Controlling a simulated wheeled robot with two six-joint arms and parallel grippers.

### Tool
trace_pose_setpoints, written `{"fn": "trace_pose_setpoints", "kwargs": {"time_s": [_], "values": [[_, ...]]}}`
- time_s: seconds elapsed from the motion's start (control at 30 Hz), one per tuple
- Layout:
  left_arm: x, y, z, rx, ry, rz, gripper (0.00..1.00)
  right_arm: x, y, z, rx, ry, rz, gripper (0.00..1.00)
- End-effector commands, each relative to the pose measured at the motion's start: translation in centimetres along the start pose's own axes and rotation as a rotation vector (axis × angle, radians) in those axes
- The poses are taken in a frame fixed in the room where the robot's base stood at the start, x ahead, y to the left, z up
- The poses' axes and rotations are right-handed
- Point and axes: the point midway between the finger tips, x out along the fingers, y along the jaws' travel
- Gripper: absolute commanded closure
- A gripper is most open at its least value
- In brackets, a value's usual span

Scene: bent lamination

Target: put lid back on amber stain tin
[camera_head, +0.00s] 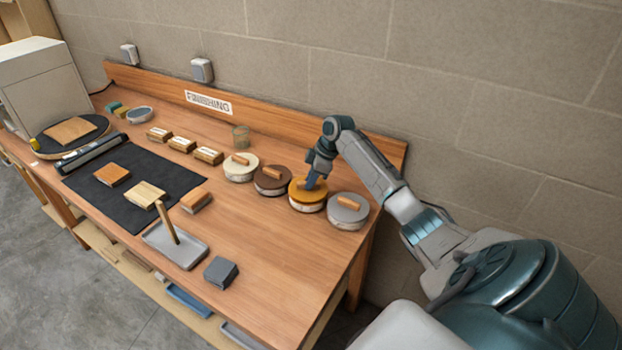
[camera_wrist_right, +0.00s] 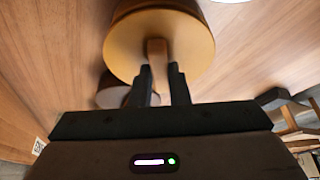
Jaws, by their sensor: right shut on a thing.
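The amber stain tin (camera_head: 307,208) stands near the right end of a row of round tins on the bench. Its amber lid (camera_head: 298,200) lies over the tin's top and looks about level; I cannot tell whether it is fully seated. My right gripper (camera_head: 314,181) is over the lid, shut on its wooden handle. In the right wrist view the amber lid (camera_wrist_right: 190,50) fills the upper middle, and its handle (camera_wrist_right: 157,52) stands between the two dark fingers (camera_wrist_right: 161,76). My left gripper is not in view.
A grey-lidded tin (camera_head: 345,206) stands close on the right, a brown-lidded tin (camera_head: 271,180) close on the left, and a cream-lidded tin (camera_head: 238,168) beyond it. The wooden backboard (camera_head: 290,118) runs along the wall.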

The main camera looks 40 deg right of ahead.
Motion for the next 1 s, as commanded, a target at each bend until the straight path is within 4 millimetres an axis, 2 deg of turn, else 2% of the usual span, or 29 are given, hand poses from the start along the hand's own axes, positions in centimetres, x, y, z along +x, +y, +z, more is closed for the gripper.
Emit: {"fn": "trace_pose_setpoints", "kwargs": {"time_s": [0.37,0.4,0.5,0.53,0.73,0.83,1.0], "values": [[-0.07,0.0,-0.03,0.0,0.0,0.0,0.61,0.02,0.0,0.01,0.0,0.0,0.0,1.0],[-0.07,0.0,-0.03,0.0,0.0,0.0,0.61,0.02,0.0,0.01,0.0,0.0,0.0,0.83],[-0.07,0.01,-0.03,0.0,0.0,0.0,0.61,0.02,0.0,0.01,0.0,0.0,0.0,0.63],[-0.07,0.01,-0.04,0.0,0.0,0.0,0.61,0.02,0.0,0.01,0.0,0.0,0.0,0.59],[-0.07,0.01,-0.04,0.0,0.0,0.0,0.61,0.01,0.0,0.01,0.0,0.0,0.0,0.59],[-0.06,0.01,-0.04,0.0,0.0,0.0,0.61,0.02,0.0,0.02,0.0,0.0,0.0,0.39],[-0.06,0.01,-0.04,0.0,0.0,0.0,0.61,0.02,0.0,0.02,0.0,0.0,0.0,0.37]]}}
